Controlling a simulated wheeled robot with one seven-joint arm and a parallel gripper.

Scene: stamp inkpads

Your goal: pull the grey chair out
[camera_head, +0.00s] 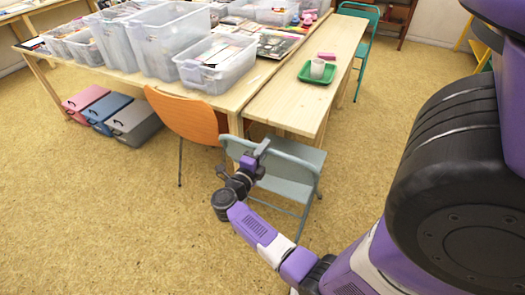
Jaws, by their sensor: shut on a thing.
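The grey chair (288,179) is a folding chair with a blue-grey seat and backrest and thin metal legs. It stands in the middle of the view at the near end of a light wooden table, its far part close to the table's end. My gripper (259,152) is shut on the top of the chair's backrest. My purple and black wrist hides part of the backrest and the near left of the chair.
An orange chair (190,119) stands just left of the grey chair. The wooden table (290,105) bears a green tray (311,76) with a white cup (317,68). Pink, blue and grey boxes (143,122) sit on the floor at left. The near floor (110,220) is clear.

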